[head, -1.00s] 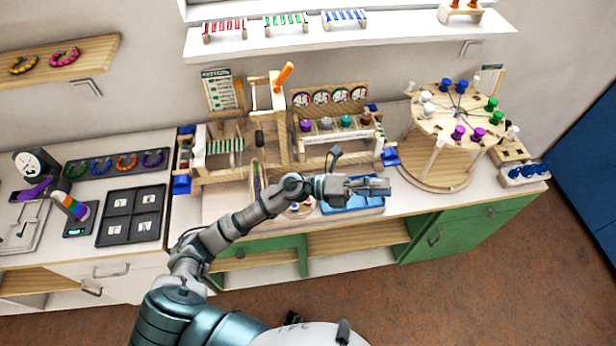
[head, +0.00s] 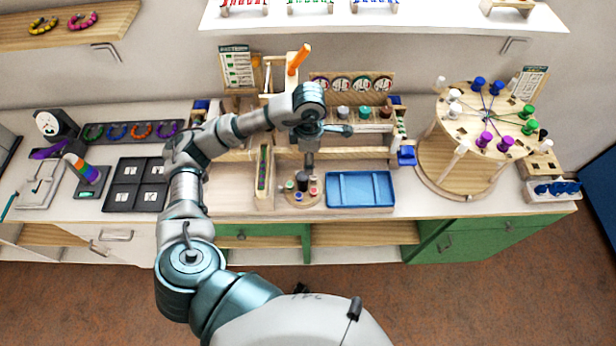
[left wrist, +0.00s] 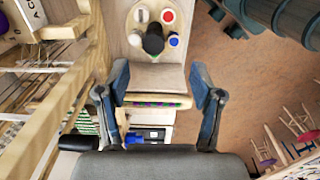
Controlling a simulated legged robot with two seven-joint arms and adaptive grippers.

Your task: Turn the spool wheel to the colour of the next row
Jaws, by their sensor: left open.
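The spool wheel (head: 304,196) is a small round wooden disc on the counter, left of the blue tray. It carries small coloured spools around a dark central knob. In the left wrist view the wheel (left wrist: 135,50) shows red, blue and white spools and a greenish one around the black knob (left wrist: 153,40). My left gripper (head: 309,162) points down just above the wheel. Its fingers (left wrist: 160,70) are spread, with the knob ahead between them and apart from them. A pattern card (head: 238,68) stands at the back left; its rows are too small to read. My right gripper is out of view.
A narrow beaded board (head: 264,172) stands just left of the wheel. The blue tray (head: 360,203) lies to its right. Wooden racks with spools (head: 365,112) stand behind. A round wooden stand with coloured pegs (head: 455,165) is at the right.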

